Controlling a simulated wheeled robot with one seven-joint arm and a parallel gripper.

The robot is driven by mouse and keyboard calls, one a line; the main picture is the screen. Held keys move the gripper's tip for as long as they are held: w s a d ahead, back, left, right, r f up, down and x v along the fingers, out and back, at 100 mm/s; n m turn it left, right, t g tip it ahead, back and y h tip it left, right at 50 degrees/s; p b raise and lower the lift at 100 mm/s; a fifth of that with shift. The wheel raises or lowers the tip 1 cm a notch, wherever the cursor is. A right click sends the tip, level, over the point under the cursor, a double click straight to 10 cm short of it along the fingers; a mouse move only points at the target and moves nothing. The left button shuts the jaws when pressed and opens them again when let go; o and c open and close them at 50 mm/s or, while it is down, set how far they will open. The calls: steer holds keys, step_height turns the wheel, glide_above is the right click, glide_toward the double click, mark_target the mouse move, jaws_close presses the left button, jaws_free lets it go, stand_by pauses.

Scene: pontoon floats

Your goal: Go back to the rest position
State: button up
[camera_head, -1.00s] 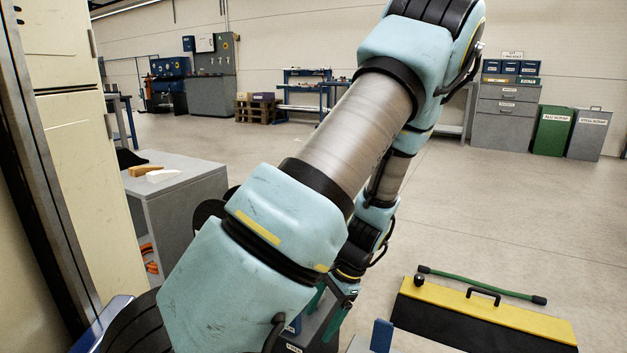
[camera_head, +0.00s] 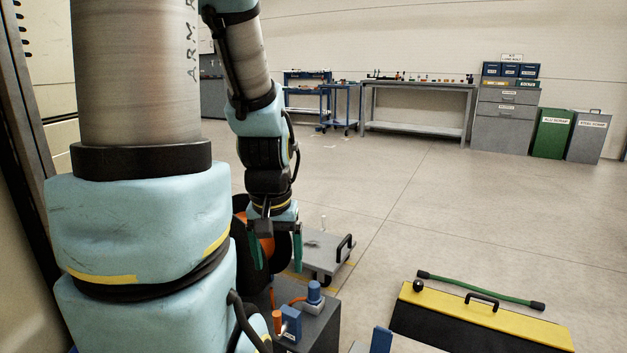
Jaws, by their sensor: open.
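My arm, pale blue with grey tubes, fills the left of the view and reaches forward and down. My gripper (camera_head: 276,250) hangs from its end with two green fingers spread apart, one on each side of an empty gap. It points down above the grey block (camera_head: 318,325) with the blue and orange fittings. An orange and black round thing (camera_head: 265,240) shows behind the left finger. I cannot tell how far the fingertips are from the block.
A grey cart (camera_head: 322,255) with a black handle stands just beyond the gripper. A yellow and black case (camera_head: 480,315) lies at the lower right, with a green bar (camera_head: 480,288) behind it. A long workbench (camera_head: 418,90) stands at the back wall.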

step_height(320, 180, up, 28)
steer(key=p, duration=2.7)
steer(key=shift+c, duration=0.2)
